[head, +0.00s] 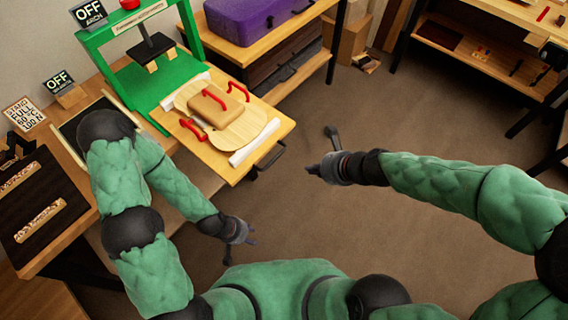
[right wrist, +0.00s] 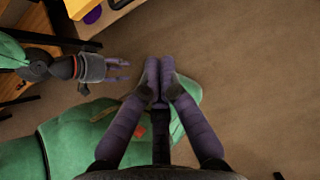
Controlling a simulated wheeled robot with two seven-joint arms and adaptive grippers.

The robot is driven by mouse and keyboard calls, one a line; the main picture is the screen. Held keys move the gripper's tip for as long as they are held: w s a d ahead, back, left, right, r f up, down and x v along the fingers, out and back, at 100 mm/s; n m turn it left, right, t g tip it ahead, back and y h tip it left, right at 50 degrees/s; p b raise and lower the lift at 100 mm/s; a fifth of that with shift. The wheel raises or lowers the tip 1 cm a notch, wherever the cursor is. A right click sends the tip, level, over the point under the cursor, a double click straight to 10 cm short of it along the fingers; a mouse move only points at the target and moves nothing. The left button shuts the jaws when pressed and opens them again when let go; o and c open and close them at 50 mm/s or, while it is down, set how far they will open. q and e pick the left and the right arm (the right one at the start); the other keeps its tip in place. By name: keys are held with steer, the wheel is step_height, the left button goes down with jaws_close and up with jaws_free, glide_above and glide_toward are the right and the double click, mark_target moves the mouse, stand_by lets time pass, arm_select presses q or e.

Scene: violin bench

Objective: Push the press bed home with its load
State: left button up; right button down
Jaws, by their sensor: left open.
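The press bed (head: 272,137) is a light wooden board sticking out of the green press (head: 136,80) toward the lower right. It carries a pale violin-shaped plate (head: 250,126) with a tan block (head: 208,104) on top, red handle-like pieces (head: 238,91) and white rolls (head: 254,143). A dark handle (head: 270,158) is on the bed's front edge. My left gripper (head: 251,238) is open and empty, below and apart from the bed; it also shows in the right wrist view (right wrist: 122,70). My right gripper (head: 312,170) is right of the handle, apart from it, with fingertips together and empty (right wrist: 160,64).
A shelf with a purple case (head: 250,18) stands behind the bed. A dark tray (head: 38,205) with pale strips lies on the left bench. Signs reading OFF (head: 58,82) stand near the press. Another bench (head: 480,55) is at the upper right. Open floor (head: 390,115) lies between.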

arm_select(q)
step_height(320, 180, down, 6)
steer(key=b, duration=0.6)
steer(key=shift+f, duration=0.25)
arm_select(e)
steer(key=w+a+r+x, duration=0.1)
steer(key=r+x, duration=0.1)
steer(key=x, duration=1.1)
steer(key=shift+w+a+m, duration=0.3)
steer(key=shift+w, duration=0.05)
steer(key=shift+w, duration=0.1)
